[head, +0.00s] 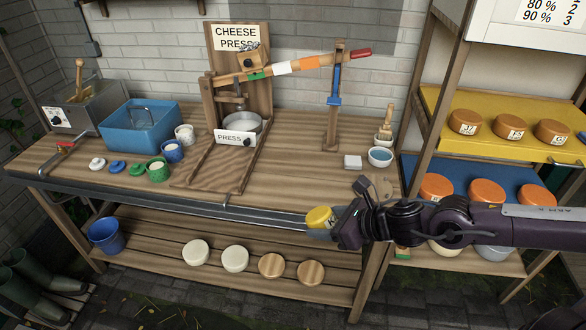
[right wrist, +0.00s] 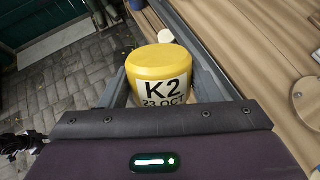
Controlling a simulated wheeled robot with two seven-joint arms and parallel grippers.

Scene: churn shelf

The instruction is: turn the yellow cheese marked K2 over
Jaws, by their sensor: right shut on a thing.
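The yellow cheese marked K2 (head: 320,217) is in my right gripper, near the front edge of the workbench in the head view. In the right wrist view the cheese (right wrist: 160,77) sits between the two fingers, its K2 label with a date line facing the camera. My right gripper (head: 326,222) is shut on it. The gripper also shows in the right wrist view (right wrist: 160,88). The palm hides the lower part of the label. My left gripper is not in view.
The yellow shelf (head: 480,140) at right holds several brown cheeses; the blue shelf (head: 406,168) below holds orange ones. The workbench (head: 270,185) bears a cheese press (head: 240,90), a blue basin (head: 140,128) and small pots. Its front right stretch is mostly clear. Pale rounds (head: 235,259) lie on the lower rack.

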